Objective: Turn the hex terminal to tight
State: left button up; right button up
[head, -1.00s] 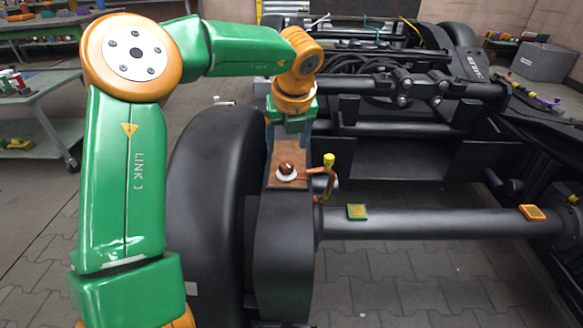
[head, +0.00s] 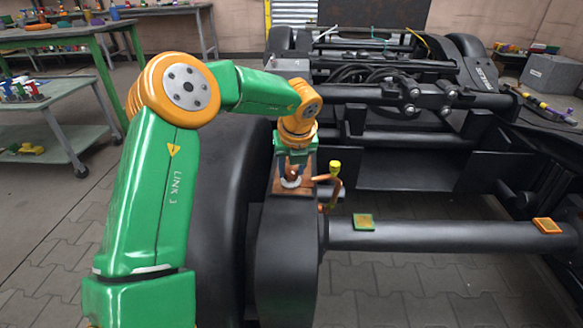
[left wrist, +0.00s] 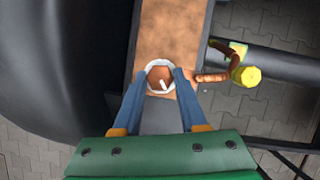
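The hex terminal is a brown nut (left wrist: 160,77) on a white ring, with a white mark on top, set on a copper-brown plate (left wrist: 171,30). In the head view the terminal (head: 291,181) sits on the plate over the black housing, partly hidden by my left gripper. My left gripper (head: 292,171) points down at it. In the left wrist view its two blue fingers (left wrist: 160,73) stand apart on either side of the nut, with slim gaps appearing beside it; firm contact does not show. My right gripper is out of view.
A bent copper lead with a yellow cap (head: 335,168) stands close right of the terminal. A green-framed pad (head: 363,222) and an orange pad (head: 547,226) lie on the black axle tube (head: 450,236). A large black wheel is on the left.

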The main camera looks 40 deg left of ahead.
pick_arm(q)
grip_shut()
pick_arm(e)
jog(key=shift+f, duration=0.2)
pick_arm(q)
jog(key=shift+f+m+t+b, duration=0.1)
jog(key=shift+m+t+b, duration=0.2)
jog(key=shift+m+b, duration=0.35)
jog(key=shift+m+h, duration=0.4)
jog(key=shift+m, duration=0.35)
jog(key=shift+s+a+m+t+h, duration=0.1)
jog(key=shift+m+t+h, duration=0.25)
jog(key=shift+m, duration=0.75)
jog(key=shift+m+t+h, duration=0.25)
jog(key=shift+m+h, duration=0.1)
jog(key=shift+m, duration=0.75)
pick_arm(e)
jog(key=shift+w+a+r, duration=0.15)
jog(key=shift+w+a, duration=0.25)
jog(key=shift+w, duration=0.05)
pick_arm(q)
jog(key=shift+p, duration=0.3)
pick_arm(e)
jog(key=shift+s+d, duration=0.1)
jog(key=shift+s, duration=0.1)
pick_arm(q)
jog(key=o, duration=1.1)
grip_release()
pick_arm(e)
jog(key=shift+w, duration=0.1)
